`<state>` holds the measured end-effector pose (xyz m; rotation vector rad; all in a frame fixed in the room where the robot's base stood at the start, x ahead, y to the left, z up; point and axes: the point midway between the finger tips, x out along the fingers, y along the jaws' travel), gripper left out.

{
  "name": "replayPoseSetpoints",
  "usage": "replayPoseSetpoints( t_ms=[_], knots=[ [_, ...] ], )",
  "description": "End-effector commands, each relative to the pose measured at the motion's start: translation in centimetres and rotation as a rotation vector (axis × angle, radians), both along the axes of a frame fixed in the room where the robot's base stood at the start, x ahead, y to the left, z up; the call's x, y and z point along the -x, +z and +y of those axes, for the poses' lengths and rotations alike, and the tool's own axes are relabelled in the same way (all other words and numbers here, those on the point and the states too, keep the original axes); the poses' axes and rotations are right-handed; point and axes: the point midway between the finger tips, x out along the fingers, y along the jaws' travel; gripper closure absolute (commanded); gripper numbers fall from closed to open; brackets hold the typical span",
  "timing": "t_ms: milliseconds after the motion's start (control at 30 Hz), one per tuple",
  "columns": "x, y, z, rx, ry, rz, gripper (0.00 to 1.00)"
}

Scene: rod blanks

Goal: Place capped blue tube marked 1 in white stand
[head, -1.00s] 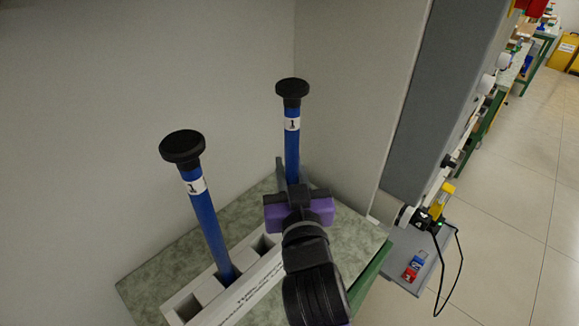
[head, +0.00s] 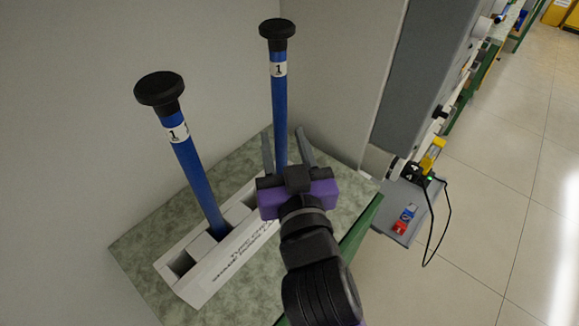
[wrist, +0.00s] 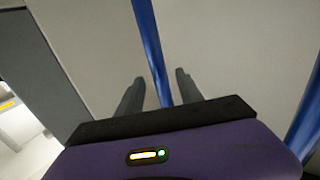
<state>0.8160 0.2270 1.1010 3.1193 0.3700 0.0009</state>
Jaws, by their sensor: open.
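Two blue tubes with black caps and a label reading 1 show in the head view. One blue tube (head: 201,186) stands, slightly tilted in the picture, in a slot of the white stand (head: 205,289). The other blue tube (head: 279,105) stands upright farther back; its foot is hidden behind my gripper. My gripper (head: 284,134) is open, with one finger on each side of this farther tube. In the wrist view the farther tube (wrist: 152,45) passes between the spread fingers, with gaps on both sides. The nearer tube (wrist: 311,125) shows at the right edge.
The stand sits on a green-grey speckled tabletop (head: 150,245) against pale walls. Empty slots show beside the nearer tube. A grey panel (head: 415,85) rises at the right. A grey tray (head: 385,217) with small red and blue items and a black cable lie beyond the table edge.

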Motion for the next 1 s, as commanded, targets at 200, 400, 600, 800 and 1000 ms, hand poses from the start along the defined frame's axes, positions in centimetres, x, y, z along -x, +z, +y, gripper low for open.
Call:
replayPoseSetpoints(
  t_ms=[200,400,600,800,1000],
  knots=[
    [3.8,-0.2,-0.9,0.001,0.002,-0.001,0.57],
    [5.3,-0.1,-1.3,0.000,0.001,0.000,0.57],
    [5.5,0.0,-1.3,0.000,0.000,0.000,0.57],
    [5.7,-1.2,-2.4,0.027,0.001,0.004,0.57],
    [8.1,-6.6,-7.7,0.133,0.019,0.033,0.57]
  ],
)
